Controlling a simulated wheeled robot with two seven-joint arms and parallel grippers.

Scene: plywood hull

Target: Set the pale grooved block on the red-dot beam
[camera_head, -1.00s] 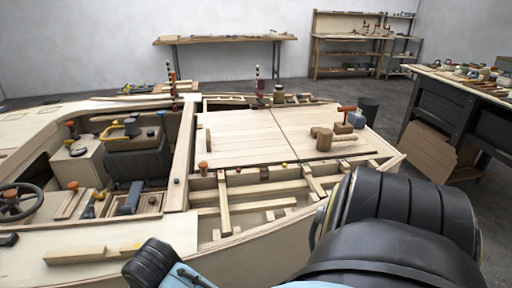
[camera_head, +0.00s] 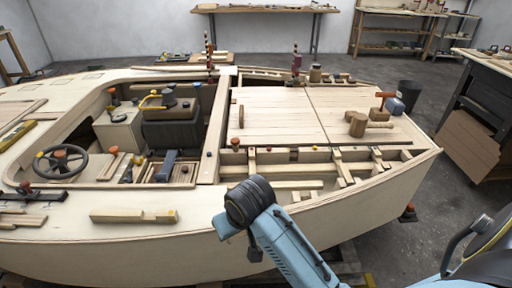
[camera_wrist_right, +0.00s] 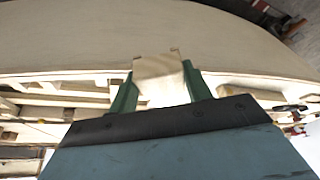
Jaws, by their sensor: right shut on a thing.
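The pale block (camera_wrist_right: 158,72) shows in the right wrist view, with a notch in its far edge. The two green fingers of my right gripper (camera_wrist_right: 160,80) are shut on it, one on each side. It is above the hull's open framing, near a broad pale hull panel. In the head view, short pale beams cross the open bay, including one at the left (camera_head: 252,160) and one at the right (camera_head: 342,166). My right gripper and the block are not visible in the head view. My left gripper is in neither current view.
The plywood hull (camera_head: 120,246) fills the middle. A pale bar (camera_head: 118,216) lies on the near side deck. A steering wheel (camera_head: 60,163) stands at left.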

